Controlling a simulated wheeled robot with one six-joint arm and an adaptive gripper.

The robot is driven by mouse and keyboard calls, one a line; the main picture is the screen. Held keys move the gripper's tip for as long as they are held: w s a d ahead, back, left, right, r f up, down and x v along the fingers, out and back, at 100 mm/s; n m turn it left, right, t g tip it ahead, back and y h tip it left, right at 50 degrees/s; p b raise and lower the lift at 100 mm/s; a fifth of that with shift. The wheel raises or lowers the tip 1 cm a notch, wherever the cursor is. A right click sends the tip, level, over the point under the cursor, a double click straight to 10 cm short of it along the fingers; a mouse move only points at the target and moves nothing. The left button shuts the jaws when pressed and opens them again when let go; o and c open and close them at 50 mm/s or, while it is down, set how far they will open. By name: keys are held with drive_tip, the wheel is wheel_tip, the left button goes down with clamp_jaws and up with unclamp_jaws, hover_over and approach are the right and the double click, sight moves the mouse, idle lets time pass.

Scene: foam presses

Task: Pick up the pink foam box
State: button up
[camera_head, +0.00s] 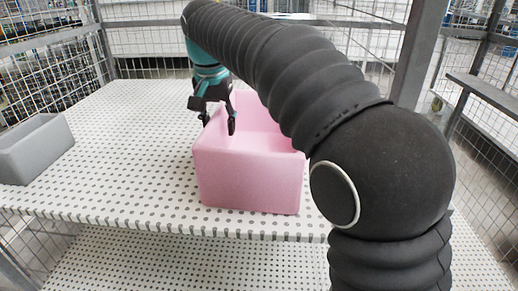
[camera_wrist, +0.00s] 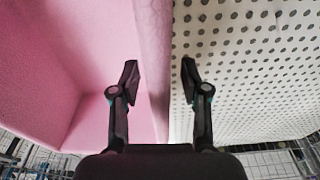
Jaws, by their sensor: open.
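The pink foam box (camera_head: 248,182) is open-topped and stands on the white dotted shelf, at the centre of the head view. My arm hides part of its right side. My gripper (camera_head: 218,122) is at the box's left wall, pointing down and open. In the wrist view, the box wall (camera_wrist: 153,45) runs between the two fingers of my gripper (camera_wrist: 160,76). One finger is over the box's inside and the other is over the outside. I see no grip on the wall; whether either finger touches it I cannot tell.
The white dotted shelf (camera_head: 120,150) has free room left of the box. A grey box (camera_head: 36,150) stands at the far left. A grey post (camera_head: 417,50) and wire mesh walls bound the back and sides. A lower dotted shelf (camera_head: 200,262) shows below the front edge.

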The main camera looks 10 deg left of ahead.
clamp_jaws()
drive_tip(key=shift+r, duration=0.1)
